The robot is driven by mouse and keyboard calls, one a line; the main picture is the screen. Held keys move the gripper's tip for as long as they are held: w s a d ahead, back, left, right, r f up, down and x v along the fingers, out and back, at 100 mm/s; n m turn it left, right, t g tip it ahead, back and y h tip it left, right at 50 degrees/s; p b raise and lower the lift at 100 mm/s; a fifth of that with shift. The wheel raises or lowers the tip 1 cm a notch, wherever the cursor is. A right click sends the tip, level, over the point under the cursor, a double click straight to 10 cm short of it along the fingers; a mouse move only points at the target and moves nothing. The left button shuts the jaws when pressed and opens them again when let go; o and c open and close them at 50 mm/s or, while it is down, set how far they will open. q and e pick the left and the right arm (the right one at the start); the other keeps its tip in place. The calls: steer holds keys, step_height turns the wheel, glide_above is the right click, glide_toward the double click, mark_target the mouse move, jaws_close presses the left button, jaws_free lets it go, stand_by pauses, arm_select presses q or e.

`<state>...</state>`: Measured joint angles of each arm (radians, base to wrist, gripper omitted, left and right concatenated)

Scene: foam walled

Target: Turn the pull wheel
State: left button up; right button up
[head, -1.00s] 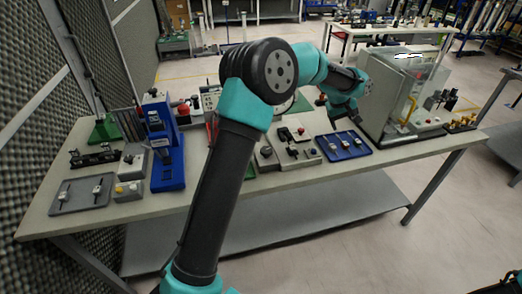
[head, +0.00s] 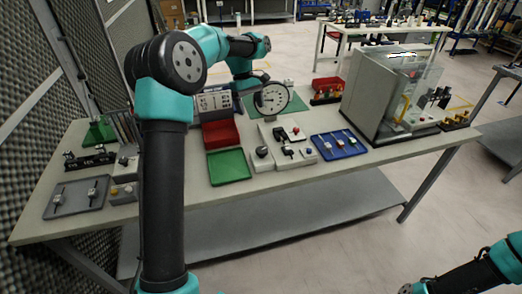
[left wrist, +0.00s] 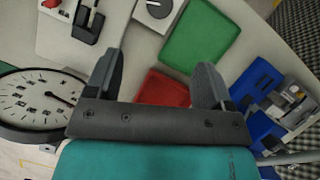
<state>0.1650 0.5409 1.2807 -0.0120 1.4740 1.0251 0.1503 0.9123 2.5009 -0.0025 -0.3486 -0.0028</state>
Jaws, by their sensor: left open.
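My left gripper (head: 250,84) is over the back middle of the table, beside the round white gauge (head: 271,97). In the left wrist view its fingers (left wrist: 158,62) are spread and empty, with the red tray (left wrist: 163,90) below and between them. I cannot single out a pull wheel for certain. A grey block with a round dark knob (head: 262,152) stands near the table's front, apart from the gripper; a knob with a white dial (left wrist: 154,7) shows at the top of the wrist view. Part of my right arm shows at the lower right; its gripper is out of frame.
The green tray (head: 229,167) lies in front of the red one. A blue tray (head: 340,145) with small parts lies to the right, before a clear-fronted cabinet (head: 372,90). A grey tray (head: 76,197) is at the left.

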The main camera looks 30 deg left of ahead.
mark_target(262, 149)
arm_select(q)
steer(key=x, duration=1.7)
steer(key=shift+f, duration=0.15)
steer(key=c, duration=0.9)
